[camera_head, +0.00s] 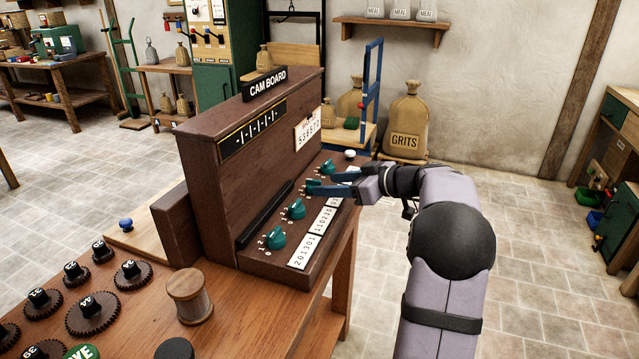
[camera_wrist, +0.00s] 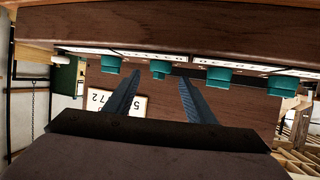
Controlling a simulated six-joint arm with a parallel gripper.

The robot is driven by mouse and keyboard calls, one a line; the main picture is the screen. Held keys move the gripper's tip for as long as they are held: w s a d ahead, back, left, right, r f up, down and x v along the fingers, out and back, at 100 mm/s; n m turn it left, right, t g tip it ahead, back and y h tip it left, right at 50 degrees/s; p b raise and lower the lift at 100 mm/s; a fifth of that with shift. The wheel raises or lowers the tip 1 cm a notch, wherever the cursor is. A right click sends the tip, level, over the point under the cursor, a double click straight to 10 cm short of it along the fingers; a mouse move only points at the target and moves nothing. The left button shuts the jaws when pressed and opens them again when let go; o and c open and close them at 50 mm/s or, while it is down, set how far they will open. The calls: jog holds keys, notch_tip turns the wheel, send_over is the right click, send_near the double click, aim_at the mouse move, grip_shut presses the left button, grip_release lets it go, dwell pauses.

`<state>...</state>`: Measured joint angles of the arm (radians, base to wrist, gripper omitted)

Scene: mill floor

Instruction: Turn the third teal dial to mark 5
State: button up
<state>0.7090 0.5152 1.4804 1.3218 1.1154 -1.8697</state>
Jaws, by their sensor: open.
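A row of several teal dials runs along the sloped panel of the wooden cam board (camera_head: 290,255). Counted from the near end, the first dial (camera_head: 276,238), second dial (camera_head: 296,209) and the farthest dial (camera_head: 328,167) stand clear. My gripper (camera_head: 321,183) is open at the third dial (camera_head: 314,183), which its fingers partly hide. In the wrist view my gripper (camera_wrist: 158,76) has one finger on each side of the third dial (camera_wrist: 158,68), with gaps visible. Contact cannot be told. The third dial's pointer and marks are too small to read.
White number strips (camera_head: 307,251) lie beside the dials. A white knob (camera_head: 350,155) is past the farthest dial. A card (camera_head: 308,128) with digits hangs on the upright back. Gears (camera_head: 93,314) and a wooden spool (camera_head: 190,296) lie on the bench at the left.

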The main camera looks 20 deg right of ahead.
jog(key=shift+p+x, duration=0.4)
jog(key=shift+x, duration=1.9)
jog(key=shift+c, duration=0.6)
jog(key=c, duration=0.9)
